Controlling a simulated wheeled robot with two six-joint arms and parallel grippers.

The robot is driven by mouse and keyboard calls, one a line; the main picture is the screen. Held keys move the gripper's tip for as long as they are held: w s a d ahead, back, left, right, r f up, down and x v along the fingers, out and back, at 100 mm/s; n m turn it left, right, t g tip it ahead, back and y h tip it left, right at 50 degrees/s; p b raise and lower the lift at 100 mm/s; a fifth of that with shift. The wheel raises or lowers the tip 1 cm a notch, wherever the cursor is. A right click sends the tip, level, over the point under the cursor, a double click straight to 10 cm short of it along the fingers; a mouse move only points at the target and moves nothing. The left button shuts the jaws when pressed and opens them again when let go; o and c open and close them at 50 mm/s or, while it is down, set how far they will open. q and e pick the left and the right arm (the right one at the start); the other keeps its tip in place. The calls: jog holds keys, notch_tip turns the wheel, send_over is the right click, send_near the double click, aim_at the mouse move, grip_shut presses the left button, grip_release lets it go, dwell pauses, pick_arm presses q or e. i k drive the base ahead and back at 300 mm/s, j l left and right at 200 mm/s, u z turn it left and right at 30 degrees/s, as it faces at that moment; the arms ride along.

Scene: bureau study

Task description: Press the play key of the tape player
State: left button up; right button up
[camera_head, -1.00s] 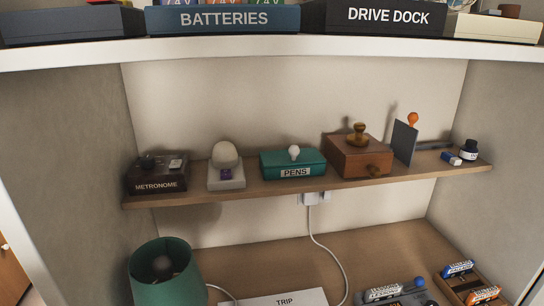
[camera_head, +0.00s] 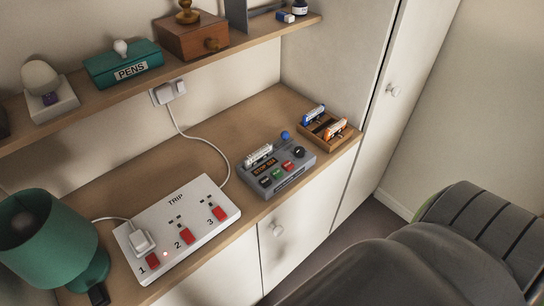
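The grey device with an orange-lit display (camera_head: 265,167), which looks like the tape player (camera_head: 297,171), sits on the wooden desk top near its front edge. Its top face carries a dark key (camera_head: 265,181), a green key (camera_head: 277,174), a red key (camera_head: 288,166) and a black knob (camera_head: 299,152). The key labels are too small to read, so I cannot tell which is play. A silver cylinder lies at its back left and a blue knob stands at its back right. Neither of my grippers is in view.
A white power strip (camera_head: 205,189) marked TRIP, with red switches, lies left of the device. A green lamp (camera_head: 45,235) stands farther left. A wooden tray (camera_head: 345,138) with batteries is at right. A dark padded seat (camera_head: 400,270) fills the lower right. A shelf (camera_head: 110,95) runs above.

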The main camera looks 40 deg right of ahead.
aim_at(277, 173)
jog(key=z, duration=1.15)
